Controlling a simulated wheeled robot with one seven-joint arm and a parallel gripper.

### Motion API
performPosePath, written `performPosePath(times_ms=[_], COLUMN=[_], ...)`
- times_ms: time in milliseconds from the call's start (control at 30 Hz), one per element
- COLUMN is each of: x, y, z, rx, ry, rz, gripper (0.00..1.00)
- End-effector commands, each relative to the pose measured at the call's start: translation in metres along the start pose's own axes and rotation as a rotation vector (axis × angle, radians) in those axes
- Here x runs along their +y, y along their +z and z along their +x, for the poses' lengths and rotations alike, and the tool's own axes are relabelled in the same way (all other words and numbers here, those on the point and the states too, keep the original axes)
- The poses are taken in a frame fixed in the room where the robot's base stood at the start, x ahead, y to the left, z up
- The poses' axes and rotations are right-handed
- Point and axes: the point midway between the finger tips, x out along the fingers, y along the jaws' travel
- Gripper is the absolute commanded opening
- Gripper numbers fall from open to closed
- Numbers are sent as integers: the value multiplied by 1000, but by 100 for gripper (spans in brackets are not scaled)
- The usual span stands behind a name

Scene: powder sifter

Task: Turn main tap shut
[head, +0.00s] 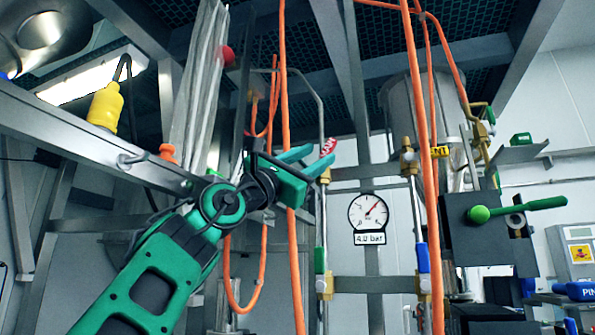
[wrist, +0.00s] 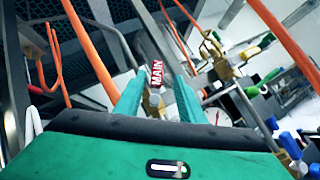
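The red tag marked MAIN (head: 328,146) is by a thin vertical pipe, just beyond my fingertips in the head view. In the wrist view the MAIN tag (wrist: 157,75) lies ahead, between the lines of my two fingers, with a pale rounded part below it. The main tap's body and lever are mostly hidden behind my fingers, so I cannot tell how its lever stands. My gripper (head: 321,156) points at the tag from the left. In the wrist view its teal fingers (wrist: 157,93) are apart, with nothing clearly held between them.
Orange hoses (head: 295,270) hang close around my gripper. A pressure gauge (head: 369,212) over a "4.0 bar" plate is right of it. Brass fittings with a yellow tag (head: 440,152), a blue-handled valve (head: 421,257) and a green lever (head: 535,205) are farther right. A steel beam (head: 75,145) crosses left.

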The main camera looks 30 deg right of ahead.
Motion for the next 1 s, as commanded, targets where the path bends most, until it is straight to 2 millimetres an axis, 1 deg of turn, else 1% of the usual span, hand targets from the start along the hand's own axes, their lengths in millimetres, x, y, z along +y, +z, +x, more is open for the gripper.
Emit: performPosePath(times_ms=[67, 167, 267, 533, 700, 833, 1000], x=[6, 8, 7, 9, 10, 10, 11], y=[-2, -4, -3, -3, -2, -2, -2], z=[-1, 7, 21, 68, 90, 100, 103], rx=[-6, -7, -6, -5, -5, -5, -5], ry=[17, 20, 18, 18, 19, 19, 20], rz=[-21, -27, -24, -21, -21, -21, -20], gripper=[36, 36, 36, 36, 36, 36, 36])
